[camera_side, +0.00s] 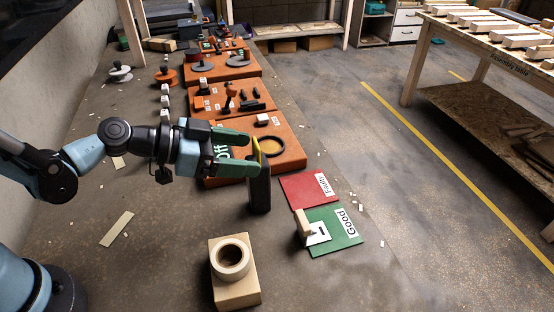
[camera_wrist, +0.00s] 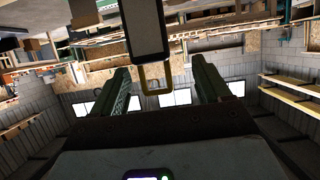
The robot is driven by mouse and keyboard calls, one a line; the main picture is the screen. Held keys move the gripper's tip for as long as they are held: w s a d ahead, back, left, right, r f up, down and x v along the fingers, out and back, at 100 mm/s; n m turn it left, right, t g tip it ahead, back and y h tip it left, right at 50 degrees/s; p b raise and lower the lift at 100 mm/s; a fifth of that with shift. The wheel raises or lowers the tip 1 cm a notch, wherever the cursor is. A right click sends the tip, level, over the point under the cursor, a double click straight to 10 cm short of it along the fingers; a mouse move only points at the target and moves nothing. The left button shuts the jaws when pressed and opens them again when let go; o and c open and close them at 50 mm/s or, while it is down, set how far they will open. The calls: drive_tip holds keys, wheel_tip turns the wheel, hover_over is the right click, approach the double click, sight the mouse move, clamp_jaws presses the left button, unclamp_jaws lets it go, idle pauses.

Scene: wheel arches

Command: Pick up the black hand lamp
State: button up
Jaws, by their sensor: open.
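The black hand lamp (camera_side: 259,190) stands upright on the bench, just left of the red card. Its yellow hook (camera_side: 257,151) rises from the top. My gripper (camera_side: 250,153) comes in level from the left with its green fingers apart, at the height of the hook. In the wrist view the dark lamp body (camera_wrist: 146,28) is ahead of my fingertips (camera_wrist: 160,66), and the yellow hook (camera_wrist: 157,78) reaches back into the gap between the fingers. No finger visibly closes on the lamp. The lower finger hides part of the lamp's top in the side view.
A red "Faulty" card (camera_side: 306,187) and a green "Good" card (camera_side: 338,236) lie right of the lamp. A beige block with a ring (camera_side: 236,287) stands in front. Orange fixture boards (camera_side: 290,143) lie behind. Bare bench shows at front left.

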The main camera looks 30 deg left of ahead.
sight(266, 158)
drive_tip(key=shift+s+f+x, duration=0.1)
drive_tip(key=shift+x, duration=0.8)
drive_tip(key=shift+s+f+x, duration=0.1)
drive_tip(key=shift+s+x, duration=0.05)
drive_tip(key=shift+x, duration=0.75)
drive_tip(key=shift+s+f+x, duration=0.1)
drive_tip(key=shift+f+x, duration=0.05)
drive_tip(key=shift+x, duration=0.75)
drive_tip(key=shift+d, duration=0.2)
clamp_jaws()
